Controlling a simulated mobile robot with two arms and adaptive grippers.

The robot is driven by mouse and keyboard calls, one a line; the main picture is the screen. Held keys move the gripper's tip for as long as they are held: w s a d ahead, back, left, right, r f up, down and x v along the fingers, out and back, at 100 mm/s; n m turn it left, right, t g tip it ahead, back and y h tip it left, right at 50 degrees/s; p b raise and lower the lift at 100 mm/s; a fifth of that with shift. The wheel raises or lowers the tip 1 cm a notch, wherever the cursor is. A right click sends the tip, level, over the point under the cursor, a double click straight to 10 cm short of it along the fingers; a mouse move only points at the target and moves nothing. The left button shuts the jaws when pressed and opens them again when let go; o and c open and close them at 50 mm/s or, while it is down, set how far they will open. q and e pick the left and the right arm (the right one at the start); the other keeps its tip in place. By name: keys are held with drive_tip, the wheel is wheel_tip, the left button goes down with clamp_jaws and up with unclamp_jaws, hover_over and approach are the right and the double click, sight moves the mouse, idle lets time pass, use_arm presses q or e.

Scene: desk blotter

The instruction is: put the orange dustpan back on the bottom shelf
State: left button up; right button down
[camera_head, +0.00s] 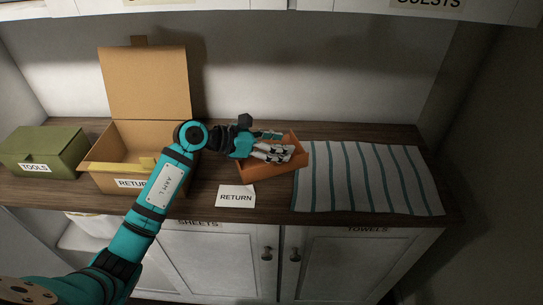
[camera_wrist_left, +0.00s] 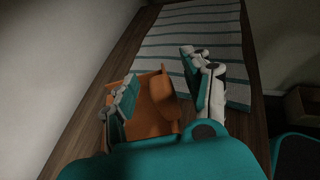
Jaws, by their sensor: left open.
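The orange dustpan (camera_head: 287,165) sits on the wooden counter, just left of the striped towel. My left gripper (camera_head: 275,149) is over it in the head view and hides part of it. I cannot tell whether the left finger touches the dustpan. My right gripper is not in view.
A striped towel (camera_head: 365,177) covers the counter's right side. A white RETURN card (camera_head: 236,196) is in front of the dustpan. An open cardboard box (camera_head: 147,76) and a green TOOLS box (camera_head: 45,148) stand to the left. Cabinet doors (camera_head: 222,258) are below.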

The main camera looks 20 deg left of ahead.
use_arm(q)
drive_tip(key=shift+a, duration=0.1)
clamp_jaws()
drive_tip(key=shift+r, duration=0.1)
idle(0.5)
